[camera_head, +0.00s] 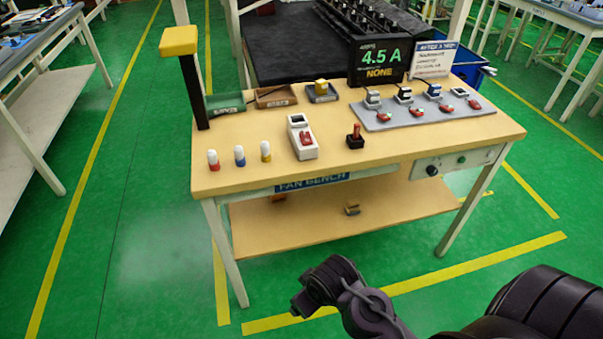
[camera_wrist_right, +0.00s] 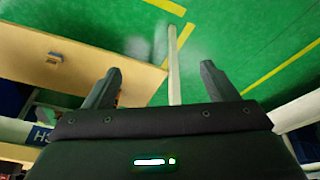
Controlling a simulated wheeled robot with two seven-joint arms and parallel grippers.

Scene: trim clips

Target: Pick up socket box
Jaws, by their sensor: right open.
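A white box (camera_head: 302,137) with a dark square and a red part on top, which looks like the socket box, sits on the wooden bench top (camera_head: 235,173), left of its middle. My right arm comes in from the lower right in the head view, in front of the bench and apart from the box. My right gripper (camera_wrist_right: 160,78) shows in the right wrist view with its two fingers wide apart and nothing between them. The box is not recognisable in that view. My left gripper is not in view.
Three small capped bottles (camera_head: 239,156) stand left of the box, and a black base with a red lever (camera_head: 355,137) stands right. Behind are small trays (camera_head: 275,97) and a yellow-topped post (camera_head: 189,80). A grey mat (camera_head: 420,115) holds several plugs. The lower shelf (camera_head: 300,235) juts below.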

